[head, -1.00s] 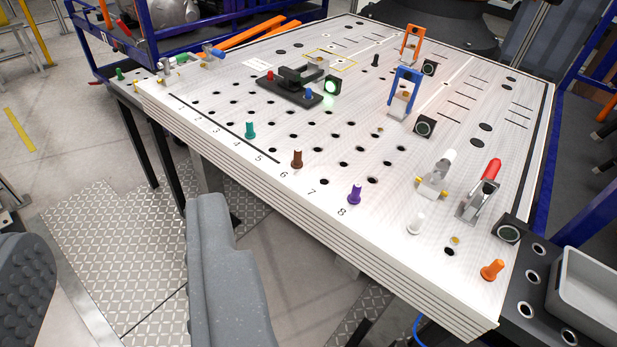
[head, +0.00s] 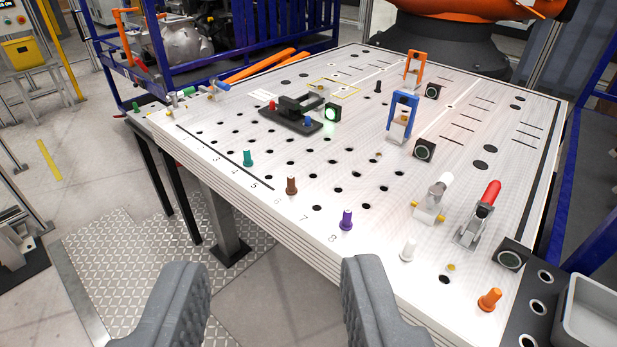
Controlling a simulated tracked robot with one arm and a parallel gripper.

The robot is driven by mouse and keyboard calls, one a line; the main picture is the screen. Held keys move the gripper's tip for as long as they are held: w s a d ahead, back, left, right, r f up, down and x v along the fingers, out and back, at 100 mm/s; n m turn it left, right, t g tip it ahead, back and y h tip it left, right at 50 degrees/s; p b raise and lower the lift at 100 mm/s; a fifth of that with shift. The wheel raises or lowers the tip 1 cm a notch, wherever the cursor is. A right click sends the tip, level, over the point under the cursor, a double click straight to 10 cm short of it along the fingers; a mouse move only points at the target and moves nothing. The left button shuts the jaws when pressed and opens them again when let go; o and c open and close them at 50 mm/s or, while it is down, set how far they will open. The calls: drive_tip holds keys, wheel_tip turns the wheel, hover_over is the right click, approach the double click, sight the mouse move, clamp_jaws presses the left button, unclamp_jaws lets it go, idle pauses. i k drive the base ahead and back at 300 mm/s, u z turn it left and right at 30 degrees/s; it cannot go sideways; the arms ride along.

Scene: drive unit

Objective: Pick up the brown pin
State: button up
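The brown pin (head: 291,186) stands upright in the white perforated table top, close to its front edge and near the number 6. A teal pin (head: 248,158) stands to its left and a purple pin (head: 346,220) to its right. My gripper (head: 268,275) is open and empty, with its two grey fingers wide apart at the bottom of the view. It is in front of the table, on the near side of the brown pin and apart from it.
The table (head: 225,185) has many holes. A white pin (head: 408,249), an orange pin (head: 489,299) and a red-handled clamp (head: 479,215) stand to the right. A black fixture (head: 291,118) stands farther back. A grey bin (head: 592,312) is at the right edge.

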sight(291, 189)
drive_tip(key=z, duration=0.05)
drive_tip(key=i, duration=1)
drive_tip(key=u, duration=0.05)
